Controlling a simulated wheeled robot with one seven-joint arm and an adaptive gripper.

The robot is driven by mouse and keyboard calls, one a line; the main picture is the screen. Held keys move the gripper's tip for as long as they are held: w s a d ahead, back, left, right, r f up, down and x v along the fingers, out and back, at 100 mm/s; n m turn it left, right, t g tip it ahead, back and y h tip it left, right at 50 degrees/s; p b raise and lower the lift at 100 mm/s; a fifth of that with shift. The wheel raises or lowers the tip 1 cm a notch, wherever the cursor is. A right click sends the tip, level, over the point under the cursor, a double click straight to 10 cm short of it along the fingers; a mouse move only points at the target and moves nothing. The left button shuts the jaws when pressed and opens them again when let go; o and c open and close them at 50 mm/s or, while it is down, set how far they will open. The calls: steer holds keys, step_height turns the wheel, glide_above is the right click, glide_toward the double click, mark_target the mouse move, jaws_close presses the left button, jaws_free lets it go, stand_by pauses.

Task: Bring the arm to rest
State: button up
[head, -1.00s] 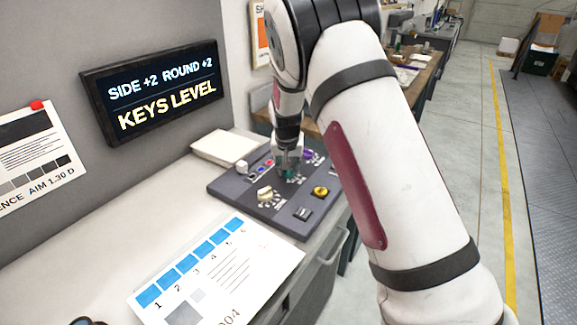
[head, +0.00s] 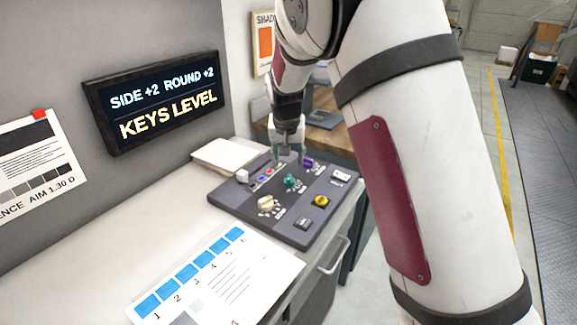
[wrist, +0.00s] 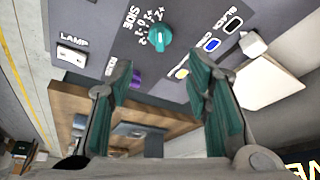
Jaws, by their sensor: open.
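My arm (head: 430,150) reaches in from the right in the head view. My gripper (head: 287,152) hangs over the far side of the dark control panel (head: 235,195). In the wrist view my gripper (wrist: 165,90) has its two green-padded fingers wide apart with nothing between them. The teal knob (head: 290,181) stands clear of the fingers; it also shows in the wrist view (wrist: 159,36), marked SIDE. A purple knob (head: 308,162) sits behind it, and a cream knob (head: 265,203) and a yellow knob (head: 321,201) sit nearer.
A lit display (head: 155,98) on the wall reads SIDE +2, ROUND +2, KEYS LEVEL. A printed sheet with blue squares (head: 187,272) lies on the bench front. A pale block (head: 222,155) lies behind the panel. A wooden bench (head: 330,135) stands beyond. Open floor lies at right.

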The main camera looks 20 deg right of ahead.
steer(key=shift+v, duration=1)
steer(key=shift+s+r, duration=0.1)
steer(key=s+d+r+n+y, duration=0.1)
steer(key=s+r, duration=0.4)
steer(key=s, duration=0.3)
steer(key=s+d+r+y, duration=0.1)
steer(key=s+r, duration=0.5)
steer(key=s, duration=0.3)
steer(key=s+n, duration=0.2)
steer(key=s, duration=2)
steer(key=shift+n+t+h, duration=0.3)
steer(key=shift+n, duration=0.1)
steer(key=shift+a+r, duration=0.15)
steer(key=shift+a, duration=0.05)
